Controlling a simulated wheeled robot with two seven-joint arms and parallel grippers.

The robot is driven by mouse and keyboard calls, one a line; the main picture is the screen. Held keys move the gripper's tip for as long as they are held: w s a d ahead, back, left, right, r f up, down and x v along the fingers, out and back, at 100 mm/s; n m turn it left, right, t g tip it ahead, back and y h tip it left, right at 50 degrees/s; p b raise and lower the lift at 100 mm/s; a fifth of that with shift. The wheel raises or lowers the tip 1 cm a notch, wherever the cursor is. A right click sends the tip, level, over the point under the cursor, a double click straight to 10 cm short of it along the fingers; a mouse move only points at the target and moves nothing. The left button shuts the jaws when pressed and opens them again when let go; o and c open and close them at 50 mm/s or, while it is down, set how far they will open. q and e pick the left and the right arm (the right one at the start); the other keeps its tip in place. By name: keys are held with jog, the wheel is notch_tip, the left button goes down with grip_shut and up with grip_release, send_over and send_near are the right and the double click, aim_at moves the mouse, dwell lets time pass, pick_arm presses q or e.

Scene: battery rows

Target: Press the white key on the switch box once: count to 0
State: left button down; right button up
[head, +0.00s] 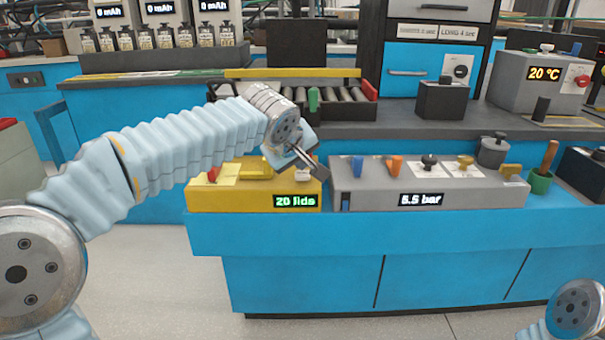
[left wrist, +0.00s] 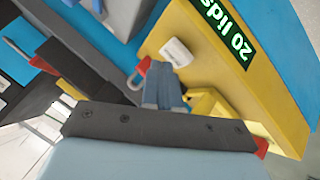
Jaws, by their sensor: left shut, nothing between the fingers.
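The yellow switch box (head: 228,199) stands on the blue bench, and its green display (head: 296,201) reads "20 lids". The white key (head: 302,176) is at the right end of its top, partly hidden by my left gripper. My left gripper (head: 322,172) is shut and empty, tilted down over that end of the box. In the left wrist view the white key (left wrist: 176,52) lies just beyond the shut fingertips (left wrist: 163,80). I cannot tell whether they touch. My right gripper is out of view; only part of my right arm shows at the lower right.
On the box's top are a red switch (head: 213,174) and a yellow block (head: 256,167). A grey box (head: 375,200) reading "5.5 bar" with several coloured knobs adjoins on the right. A roller tray (head: 345,108) stands behind. The floor in front is clear.

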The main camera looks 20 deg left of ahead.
aim_at(300, 175)
pick_arm(q)
jog(key=shift+f+b, duration=0.4)
jog(key=shift+b, duration=0.05)
dwell(0.6)
jog(key=shift+r+p, duration=0.6)
jog(key=shift+r, duration=0.2)
notch_tip(300, 175, up, 5)
jog(key=p, duration=0.4)
jog(key=shift+r, duration=0.1)
dwell(0.3)
